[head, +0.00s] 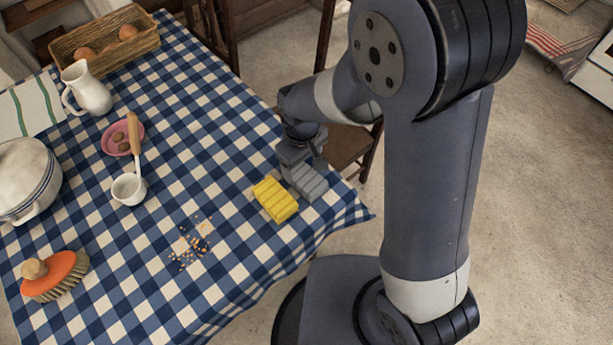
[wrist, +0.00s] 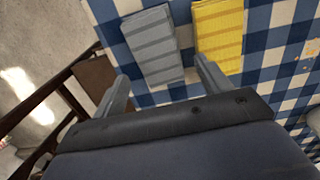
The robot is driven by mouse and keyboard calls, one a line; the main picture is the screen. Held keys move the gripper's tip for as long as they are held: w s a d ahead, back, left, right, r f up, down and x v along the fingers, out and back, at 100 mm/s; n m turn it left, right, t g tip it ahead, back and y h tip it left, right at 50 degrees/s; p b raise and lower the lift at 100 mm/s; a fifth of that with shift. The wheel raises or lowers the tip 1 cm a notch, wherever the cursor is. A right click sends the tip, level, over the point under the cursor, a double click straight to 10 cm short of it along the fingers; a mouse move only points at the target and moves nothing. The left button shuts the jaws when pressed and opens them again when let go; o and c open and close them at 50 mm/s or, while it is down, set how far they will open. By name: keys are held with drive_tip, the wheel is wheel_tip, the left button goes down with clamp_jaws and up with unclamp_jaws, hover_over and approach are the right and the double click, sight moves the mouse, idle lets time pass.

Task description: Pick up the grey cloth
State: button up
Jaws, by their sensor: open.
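The grey cloth (head: 308,183) lies folded on the blue checked tablecloth near the table's right corner. In the wrist view the grey cloth (wrist: 152,45) shows as a ribbed strip just beyond and between my fingertips. My gripper (head: 296,160) is over the cloth's far end in the head view and partly hides it.
Crumbs (head: 190,245) lie left of the cloths. A white ladle cup (head: 128,188), pink dish (head: 116,141), white jug (head: 87,88), pot (head: 24,182), brush (head: 54,276) and basket (head: 104,41) stand farther left. A wooden chair (head: 347,142) stands by the right edge.

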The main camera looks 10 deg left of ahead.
sight(305, 177)
drive_tip(key=shift+d+f+p, duration=0.15)
drive_tip(key=shift+f+p, duration=0.05)
drive_tip(key=shift+f, duration=1.25)
drive_tip(key=shift+d+f+p, duration=0.1)
drive_tip(key=shift+f+p, duration=0.05)
drive_tip(key=shift+f, duration=1.3)
drive_tip(key=shift+c, duration=0.4)
drive_tip(key=c, duration=0.7)
